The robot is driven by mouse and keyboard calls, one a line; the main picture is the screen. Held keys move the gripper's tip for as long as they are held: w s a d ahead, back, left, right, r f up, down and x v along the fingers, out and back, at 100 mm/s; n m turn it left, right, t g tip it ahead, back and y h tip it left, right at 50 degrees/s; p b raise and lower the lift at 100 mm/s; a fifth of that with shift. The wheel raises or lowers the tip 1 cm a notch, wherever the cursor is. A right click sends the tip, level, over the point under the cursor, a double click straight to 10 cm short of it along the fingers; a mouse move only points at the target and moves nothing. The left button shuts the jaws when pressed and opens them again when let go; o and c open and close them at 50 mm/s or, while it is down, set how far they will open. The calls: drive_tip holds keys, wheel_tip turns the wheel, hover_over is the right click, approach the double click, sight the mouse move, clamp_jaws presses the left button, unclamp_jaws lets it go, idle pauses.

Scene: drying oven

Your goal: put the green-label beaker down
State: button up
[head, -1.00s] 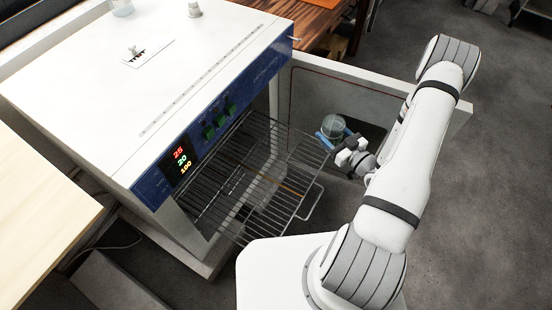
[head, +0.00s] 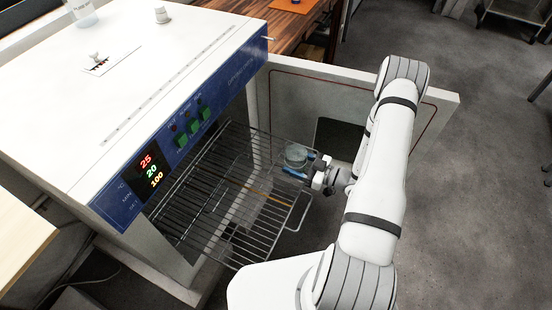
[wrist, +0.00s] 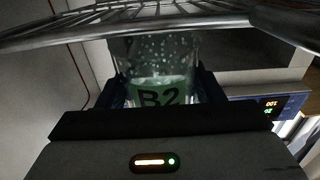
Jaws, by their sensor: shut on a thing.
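The green-label beaker is a clear glass vessel (head: 296,154). In the wrist view its green label reads B2 (wrist: 163,92). My gripper (head: 304,170) is shut on the beaker, with a dark finger on each side of it in the wrist view. In the head view the beaker appears over the far right corner of the oven's pulled-out wire rack (head: 262,226). In the wrist view the rack's bars (wrist: 150,14) cross the picture close to the beaker's end. I cannot tell whether beaker and rack touch.
The drying oven (head: 165,75) has its door (head: 440,115) open behind my arm. The rack's visible wires look bare, with free room left and in front of the beaker. Small items (head: 160,14) stand on the oven's top. A wooden table (head: 297,22) is behind.

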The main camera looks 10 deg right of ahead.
sight(287, 160)
drive_tip(key=x, duration=0.7)
drive_tip(key=shift+a, duration=0.1)
drive_tip(key=shift+f+b, duration=0.65)
drive_tip(key=shift+b, duration=0.25)
drive_tip(key=shift+f, duration=0.1)
drive_tip(key=shift+f, duration=0.15)
drive_tip(key=o, duration=1)
